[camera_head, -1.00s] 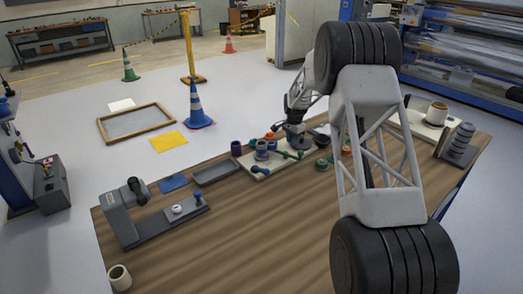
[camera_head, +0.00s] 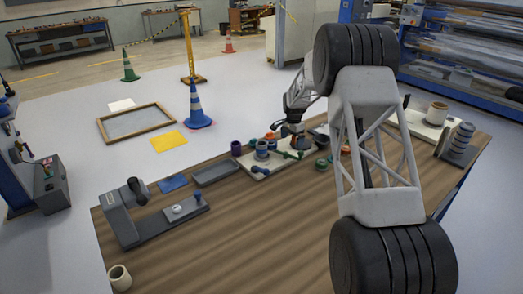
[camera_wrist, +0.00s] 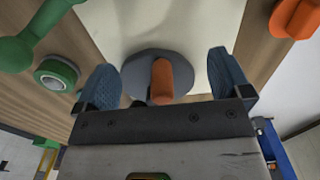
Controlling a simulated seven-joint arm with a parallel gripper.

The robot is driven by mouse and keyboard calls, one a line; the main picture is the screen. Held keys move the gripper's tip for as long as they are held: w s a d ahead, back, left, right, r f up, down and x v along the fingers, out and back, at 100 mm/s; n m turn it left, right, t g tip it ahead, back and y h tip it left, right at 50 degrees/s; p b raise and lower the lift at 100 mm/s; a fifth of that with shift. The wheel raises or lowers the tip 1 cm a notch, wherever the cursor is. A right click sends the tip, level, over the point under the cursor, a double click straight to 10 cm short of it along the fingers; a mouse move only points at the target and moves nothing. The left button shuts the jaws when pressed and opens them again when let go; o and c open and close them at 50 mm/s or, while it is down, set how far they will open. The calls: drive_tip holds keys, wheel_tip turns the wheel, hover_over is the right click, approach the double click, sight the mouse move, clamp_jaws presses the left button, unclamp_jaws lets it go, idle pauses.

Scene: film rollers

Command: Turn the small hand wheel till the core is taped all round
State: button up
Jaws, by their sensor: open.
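In the wrist view a grey disc with an upright orange handle (camera_wrist: 161,80), which looks like the small hand wheel, stands on a cream board (camera_wrist: 160,25). My gripper (camera_wrist: 164,72) is open, with one blue finger on each side of the disc and visible gaps between them and the orange handle. In the head view my gripper (camera_head: 296,142) is low over the cream board (camera_head: 258,174) at the table's far edge. No tape can be made out.
A green knobbed handle (camera_wrist: 15,52) and a green ring (camera_wrist: 56,74) lie left of my gripper, an orange knob (camera_wrist: 294,17) right. A grey tray (camera_head: 215,173) and a grey clamp-like stand (camera_head: 120,218) are left on the table (camera_head: 250,235). The near middle is clear.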

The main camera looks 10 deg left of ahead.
drive_tip(key=shift+r, duration=0.15)
idle(0.4)
wheel_tip(320, 180, up, 7)
idle(1.0)
idle(0.4)
drive_tip(key=s+d+r+n, duration=0.1)
drive_tip(key=s+d+r, duration=0.3)
drive_tip(key=s+r, duration=0.55)
drive_tip(key=s+d+r+n+t, duration=0.15)
drive_tip(key=s+d+r, duration=0.35)
drive_tip(key=s, duration=0.8)
drive_tip(key=s+d+r+n, duration=0.2)
drive_tip(key=s+d+r, duration=0.2)
drive_tip(key=s+r, duration=0.65)
drive_tip(key=s+d+f+n, duration=0.1)
drive_tip(key=s+d+f, duration=0.1)
drive_tip(key=s, duration=1.1)
drive_tip(key=s+d+f+n, duration=0.1)
drive_tip(key=s+f+n, duration=0.1)
drive_tip(key=s, duration=1.1)
drive_tip(key=s+d+f+n+t, duration=0.1)
drive_tip(key=s+d+f, duration=0.1)
drive_tip(key=s, duration=1.1)
drive_tip(key=shift+s+d, duration=0.2)
drive_tip(key=shift+d, duration=0.1)
